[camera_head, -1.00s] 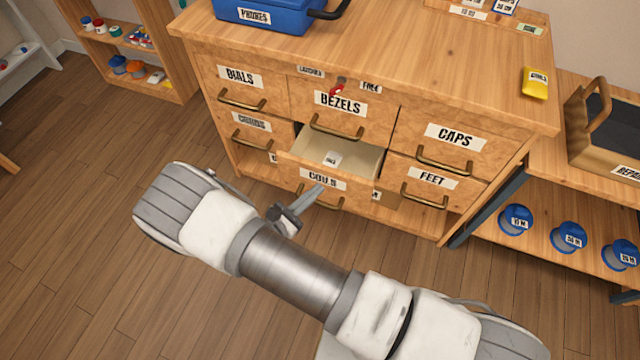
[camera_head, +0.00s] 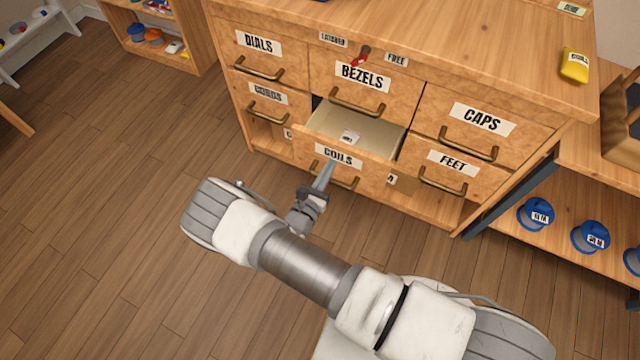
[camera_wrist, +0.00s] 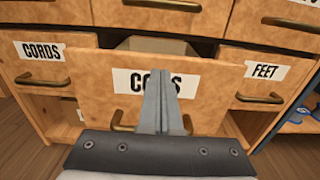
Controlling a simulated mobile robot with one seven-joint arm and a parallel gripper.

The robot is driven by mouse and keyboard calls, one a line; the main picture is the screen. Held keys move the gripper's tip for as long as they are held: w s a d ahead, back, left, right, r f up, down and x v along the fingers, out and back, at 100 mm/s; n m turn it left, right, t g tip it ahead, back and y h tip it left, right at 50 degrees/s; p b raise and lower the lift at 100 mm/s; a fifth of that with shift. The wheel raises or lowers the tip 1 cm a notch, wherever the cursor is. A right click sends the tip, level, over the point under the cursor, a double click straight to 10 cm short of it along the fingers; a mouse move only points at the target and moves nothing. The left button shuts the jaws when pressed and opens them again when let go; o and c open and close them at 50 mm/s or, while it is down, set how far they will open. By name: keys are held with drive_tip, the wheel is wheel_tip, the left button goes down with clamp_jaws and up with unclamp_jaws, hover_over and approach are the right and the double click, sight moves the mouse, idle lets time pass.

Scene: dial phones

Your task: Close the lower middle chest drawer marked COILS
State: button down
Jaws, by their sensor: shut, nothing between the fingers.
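The COILS drawer (camera_head: 318,152) is the lower middle drawer of the wooden chest and stands pulled out, its pale inside showing with a small white label in it. Its front also shows in the wrist view (camera_wrist: 88,95), with a brass handle partly hidden behind my fingers. My gripper (camera_head: 328,166) is shut and empty. Its fingertips are at the drawer front by the COILS label, over the handle's middle in the wrist view (camera_wrist: 158,75). I cannot tell for sure whether they touch the front.
The BEZELS drawer (camera_head: 345,88) above, the CORDS drawer (camera_head: 262,103) to the left and the FEET drawer (camera_head: 445,175) to the right look shut. A red latch piece (camera_head: 361,58) sits above BEZELS. A shelf with blue spools (camera_head: 537,214) stands at right. Open floor lies at left.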

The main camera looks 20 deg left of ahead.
sight(340, 148)
drive_tip(key=shift+w+d+b, duration=0.15)
drive_tip(key=shift+w+b, duration=0.3)
drive_tip(key=shift+w, duration=1.6)
